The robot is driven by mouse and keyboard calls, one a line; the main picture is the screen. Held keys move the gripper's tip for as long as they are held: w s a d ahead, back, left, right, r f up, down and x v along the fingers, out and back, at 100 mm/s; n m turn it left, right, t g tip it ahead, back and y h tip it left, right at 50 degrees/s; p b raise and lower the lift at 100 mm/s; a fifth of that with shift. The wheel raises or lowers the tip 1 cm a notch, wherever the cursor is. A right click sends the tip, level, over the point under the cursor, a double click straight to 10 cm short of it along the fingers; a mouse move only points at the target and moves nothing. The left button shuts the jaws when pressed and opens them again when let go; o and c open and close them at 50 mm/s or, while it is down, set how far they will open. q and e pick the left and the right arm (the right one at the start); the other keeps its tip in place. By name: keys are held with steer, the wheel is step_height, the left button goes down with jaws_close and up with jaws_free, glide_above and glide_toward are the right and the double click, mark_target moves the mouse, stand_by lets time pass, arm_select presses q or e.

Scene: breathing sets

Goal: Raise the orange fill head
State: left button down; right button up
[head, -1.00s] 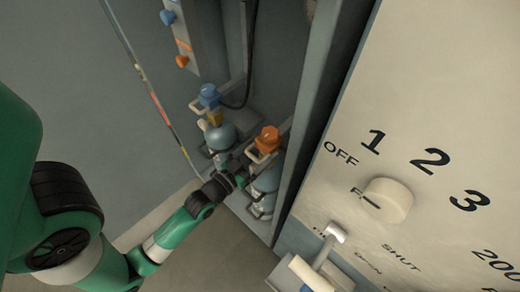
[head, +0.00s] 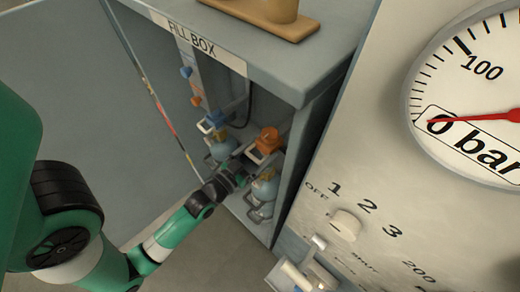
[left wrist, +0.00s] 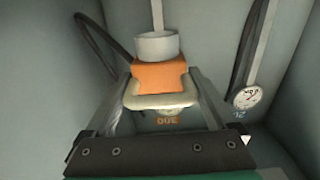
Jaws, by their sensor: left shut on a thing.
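The orange fill head (head: 268,141) is in the fill box, above the right-hand blue-grey bottle (head: 265,187), with a visible gap between them. In the left wrist view the orange fill head (left wrist: 160,76) has a pale loop handle (left wrist: 160,102) on its near side and a grey cylinder on top. My left gripper (head: 246,167) reaches in from the left and is shut on the handle, its fingers on either side of it. The exact finger contact is hard to see. My right gripper is not in view.
The box's side wall (head: 293,150) is close on the right. A panel with a knob (head: 346,225) and a gauge (head: 475,115) reading near 0 bar stands further right. The open door (head: 150,85) is at left.

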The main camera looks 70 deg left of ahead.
mark_target(263, 142)
arm_select(q)
step_height(263, 142, up, 3)
steer(key=shift+r+p, duration=0.1)
steer(key=shift+p, duration=0.5)
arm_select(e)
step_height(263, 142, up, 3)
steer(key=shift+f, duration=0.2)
arm_select(q)
jaws_free()
steer(key=shift+f, duration=0.2)
